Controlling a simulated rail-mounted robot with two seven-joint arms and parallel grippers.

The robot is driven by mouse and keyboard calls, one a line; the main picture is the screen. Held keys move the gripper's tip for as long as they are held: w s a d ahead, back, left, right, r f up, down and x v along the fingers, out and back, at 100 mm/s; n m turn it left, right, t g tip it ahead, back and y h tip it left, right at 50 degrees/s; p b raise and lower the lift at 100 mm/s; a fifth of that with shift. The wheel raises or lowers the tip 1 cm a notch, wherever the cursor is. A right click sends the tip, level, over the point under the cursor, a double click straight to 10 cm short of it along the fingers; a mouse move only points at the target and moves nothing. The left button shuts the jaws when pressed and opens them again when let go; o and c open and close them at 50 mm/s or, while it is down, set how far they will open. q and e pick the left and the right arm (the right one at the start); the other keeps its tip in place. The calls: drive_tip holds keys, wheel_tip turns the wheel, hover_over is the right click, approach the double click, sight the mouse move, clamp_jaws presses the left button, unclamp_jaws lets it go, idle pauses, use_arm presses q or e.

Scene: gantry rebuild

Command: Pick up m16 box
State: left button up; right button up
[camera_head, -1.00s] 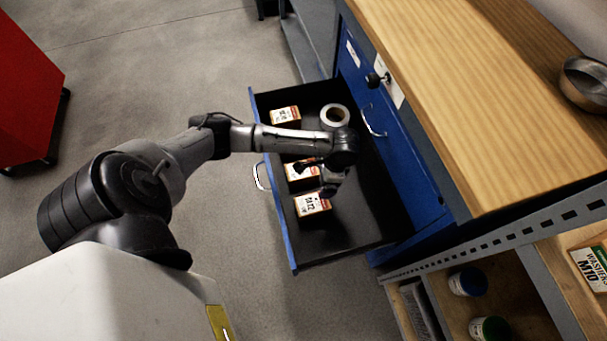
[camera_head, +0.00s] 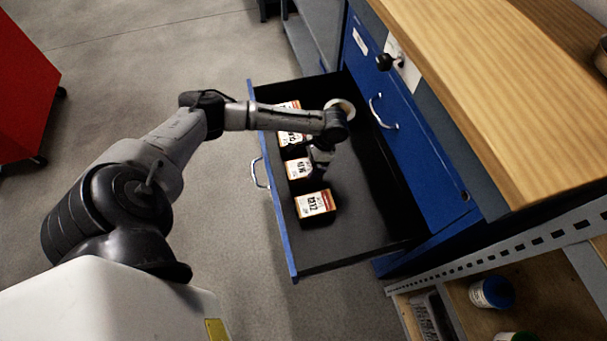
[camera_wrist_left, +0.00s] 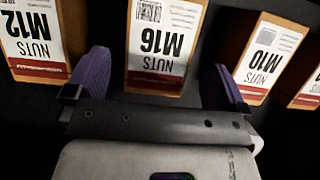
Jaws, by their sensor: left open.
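The M16 nuts box (camera_wrist_left: 160,42) is in the middle of the left wrist view, its label upside down there, between the fingers of my left gripper (camera_wrist_left: 156,80). The gripper is open, one purple finger on each side of the box, with gaps to it. In the head view the M16 box (camera_head: 299,170) lies in the open drawer, partly covered by my left gripper (camera_head: 320,160). The M12 box (camera_head: 315,204) is nearer in the drawer; it also shows at left in the wrist view (camera_wrist_left: 33,38).
The blue drawer (camera_head: 286,243) is pulled out from the cabinet under a wooden worktop (camera_head: 480,90). The drawer floor right of the boxes is clear. A perforated shelf rail (camera_head: 500,243) is at lower right.

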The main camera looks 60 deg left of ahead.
sight(307, 166)
use_arm(q)
drive_tip(key=shift+b+x, duration=0.65)
drive_tip(key=shift+x, duration=0.25)
drive_tip(key=b+x, duration=0.3)
drive_tip(key=x, duration=0.1)
drive_tip(key=shift+w+d+b, duration=0.1)
drive_tip(key=shift+b, duration=0.25)
drive_tip(key=shift+r, duration=0.1)
drive_tip(key=shift+p, duration=0.45)
drive_tip(key=shift+c, duration=0.3)
drive_tip(key=c, duration=1.2)
drive_tip(key=shift+o, duration=0.2)
